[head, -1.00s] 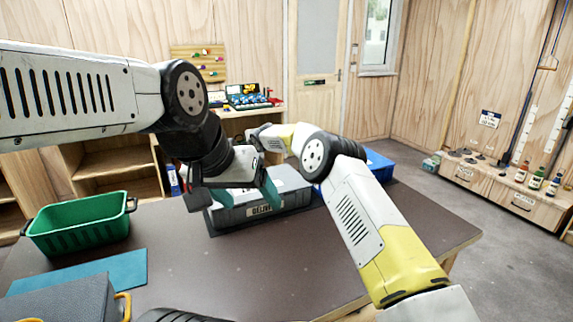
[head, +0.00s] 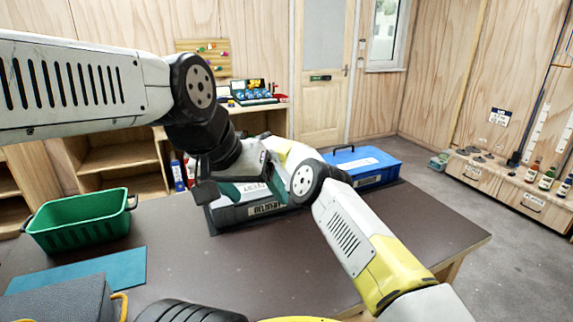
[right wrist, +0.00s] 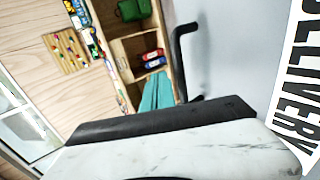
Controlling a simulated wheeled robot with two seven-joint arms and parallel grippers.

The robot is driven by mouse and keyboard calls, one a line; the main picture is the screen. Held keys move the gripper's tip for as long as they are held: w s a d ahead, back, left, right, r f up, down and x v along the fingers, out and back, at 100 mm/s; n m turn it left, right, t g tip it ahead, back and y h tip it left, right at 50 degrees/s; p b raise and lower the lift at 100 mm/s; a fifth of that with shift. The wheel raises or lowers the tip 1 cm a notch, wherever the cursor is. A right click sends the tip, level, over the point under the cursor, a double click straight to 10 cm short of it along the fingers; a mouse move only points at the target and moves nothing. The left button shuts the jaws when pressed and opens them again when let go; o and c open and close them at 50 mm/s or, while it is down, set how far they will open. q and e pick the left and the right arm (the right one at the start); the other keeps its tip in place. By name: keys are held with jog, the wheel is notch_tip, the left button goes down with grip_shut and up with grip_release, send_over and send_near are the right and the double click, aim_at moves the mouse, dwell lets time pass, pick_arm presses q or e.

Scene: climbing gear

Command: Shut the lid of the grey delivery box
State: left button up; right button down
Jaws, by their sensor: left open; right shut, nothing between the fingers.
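The grey delivery box (head: 222,216) stands at the far side of the table, with a label on its front. A pale label also shows on its upper side, between the arms. In the right wrist view a grey panel (right wrist: 235,50) with a DELIVERY label fills the right side, close to my shut, empty right gripper (right wrist: 165,122). How far the lid is open cannot be told.
A blue box (head: 372,162) with a black handle stands right of the grey box. A green crate (head: 80,232), a teal mat (head: 95,272) and a dark grey case (head: 60,302) are at the left. The table's middle front (head: 220,262) is clear.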

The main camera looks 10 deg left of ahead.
jog(key=shift+r, duration=0.1)
dwell(0.3)
jog(key=shift+s+r, duration=0.35)
jog(key=shift+r, duration=0.05)
jog(key=s+d+r+m+h, duration=0.1)
jog(key=s+d+r+m, duration=0.3)
jog(key=s+d+r, duration=0.5)
jog(key=s+d+r+m+h, duration=0.3)
jog(key=d+r, duration=0.4)
jog(key=d, duration=0.7)
jog(key=s+d+r+m, duration=0.55)
jog(key=d+r, duration=0.25)
jog(key=d, duration=0.3)
jog(key=s+d+r+m+g, duration=0.1)
jog(key=s+d+m, duration=0.3)
jog(key=s, duration=0.5)
jog(key=s+d+r+m+g, duration=0.1)
jog(key=s+d+m, duration=0.1)
jog(key=s+d, duration=0.55)
jog(key=s+d+f+m, duration=0.1)
jog(key=s+f+m, duration=0.1)
jog(key=s, duration=0.8)
jog(key=s+d+f+m+g, duration=0.1)
jog(key=s+d+f+m, duration=0.1)
jog(key=s, duration=0.8)
notch_tip(320, 180, down, 2)
jog(key=shift+s+m, duration=0.15)
jog(key=shift+m, duration=0.7)
